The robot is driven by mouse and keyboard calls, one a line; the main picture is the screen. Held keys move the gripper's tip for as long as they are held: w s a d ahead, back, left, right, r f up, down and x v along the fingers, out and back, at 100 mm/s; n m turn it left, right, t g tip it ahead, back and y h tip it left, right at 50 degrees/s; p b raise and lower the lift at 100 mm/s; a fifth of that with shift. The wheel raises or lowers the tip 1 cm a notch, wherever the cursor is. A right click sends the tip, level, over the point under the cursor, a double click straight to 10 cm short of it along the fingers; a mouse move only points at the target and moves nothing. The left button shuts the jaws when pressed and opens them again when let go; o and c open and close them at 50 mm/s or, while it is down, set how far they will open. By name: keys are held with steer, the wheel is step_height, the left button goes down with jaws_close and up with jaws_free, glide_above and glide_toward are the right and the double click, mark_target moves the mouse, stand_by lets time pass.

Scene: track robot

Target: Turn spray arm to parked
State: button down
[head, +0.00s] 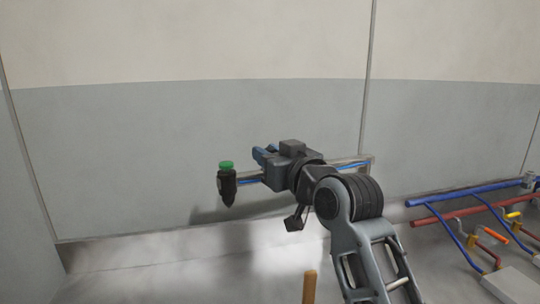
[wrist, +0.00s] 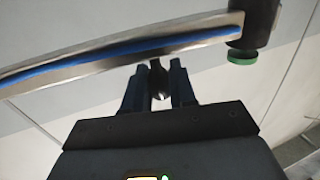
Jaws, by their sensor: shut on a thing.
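The spray arm (head: 350,164) is a silver bar with a blue stripe, running roughly level in front of the wall. At its left end hangs a black nozzle (head: 227,188) with a green cap (head: 226,164). My gripper (head: 265,154) is at the bar, and my wrist hides the bar's middle. In the wrist view the bar (wrist: 100,62) crosses just beyond my fingertips (wrist: 157,72). The fingers are shut on a small dark knob (wrist: 158,84) beside the bar. The nozzle (wrist: 256,20) is at upper right there.
A grey and cream wall (head: 120,130) stands close behind the bar. At right are a blue pipe (head: 465,191), a red pipe (head: 455,217) and valves with orange (head: 495,235) and yellow handles. A tan post (head: 310,288) rises at the bottom. The left floor is clear.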

steer(key=c, duration=1.1)
jaws_free()
steer(key=shift+w+a, duration=0.1)
steer(key=shift+b+v, duration=0.7)
steer(key=shift+v, duration=3.2)
